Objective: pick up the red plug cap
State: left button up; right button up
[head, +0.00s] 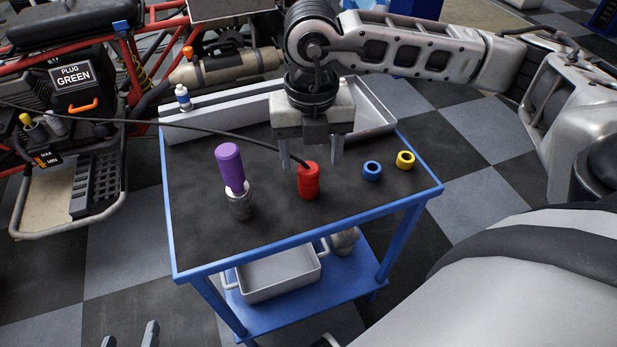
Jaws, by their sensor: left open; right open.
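The red plug cap (308,183) stands upright on the black top of the blue-framed cart (385,228). My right gripper (311,162) is open, pointing down just above and slightly behind the cap. Its two fingers are spread to the left and right of the cap's top; I cannot tell whether they touch it. A black cable (190,126) runs from the left to the cap's top; whether it joins the cap is unclear. My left gripper (129,338) is open and empty at the bottom left edge, with only its fingertips showing.
A purple-handled item (230,168) in a dark knurled base stands left of the cap. A blue ring (372,171) and a yellow ring (405,160) lie to the right. A grey tray (372,106) and small bottle (183,97) are behind. The cart's front is clear.

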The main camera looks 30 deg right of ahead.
aim_at(309, 168)
jog(key=shift+w+a+f, duration=0.1)
jog(key=shift+f, duration=1.45)
jog(key=shift+w+a+f, duration=0.1)
jog(key=shift+f, duration=1.45)
jog(key=c, duration=1)
